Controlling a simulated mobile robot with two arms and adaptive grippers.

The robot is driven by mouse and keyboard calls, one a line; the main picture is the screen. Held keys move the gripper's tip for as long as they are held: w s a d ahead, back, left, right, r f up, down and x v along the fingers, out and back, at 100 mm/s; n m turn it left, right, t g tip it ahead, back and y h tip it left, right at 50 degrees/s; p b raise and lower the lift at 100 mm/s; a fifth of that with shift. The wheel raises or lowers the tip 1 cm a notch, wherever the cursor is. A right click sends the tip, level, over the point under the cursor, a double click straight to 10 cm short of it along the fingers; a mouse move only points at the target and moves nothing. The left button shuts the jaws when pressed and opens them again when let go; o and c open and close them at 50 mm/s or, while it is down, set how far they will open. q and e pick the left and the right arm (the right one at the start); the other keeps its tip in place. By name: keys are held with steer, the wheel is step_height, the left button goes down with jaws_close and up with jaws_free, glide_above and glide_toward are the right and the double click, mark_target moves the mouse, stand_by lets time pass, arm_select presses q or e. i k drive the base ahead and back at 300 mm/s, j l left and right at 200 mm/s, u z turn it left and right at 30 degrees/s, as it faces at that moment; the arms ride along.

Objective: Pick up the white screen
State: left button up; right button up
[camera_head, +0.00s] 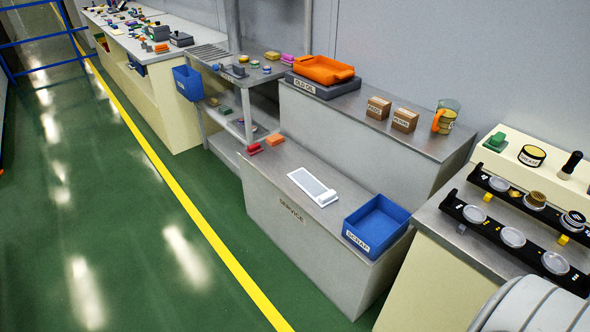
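The white screen (313,187) is a flat, thin white rectangle with a grey inner panel. It lies flat on the grey metal top of the service bench (262,180), in the middle of the view. Nothing covers it. Neither my left nor my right gripper is in view.
A blue scrap bin (376,226) stands just right of the screen. Red pieces (253,149) and an orange block (275,141) lie behind it to the left. A higher bench (350,110) with an orange tray (322,70) stands behind. Green floor (130,240) is clear at left.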

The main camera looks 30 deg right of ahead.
mark_target(323, 197)
steer(key=i, duration=1.85)
steer(key=i+z, duration=0.2)
steer(key=i, duration=0.25)
steer(key=i+j+z, duration=0.2)
steer(key=i, duration=0.3)
steer(key=i+j+z, duration=0.2)
steer(key=i, duration=0.25)
steer(key=z, duration=2.05)
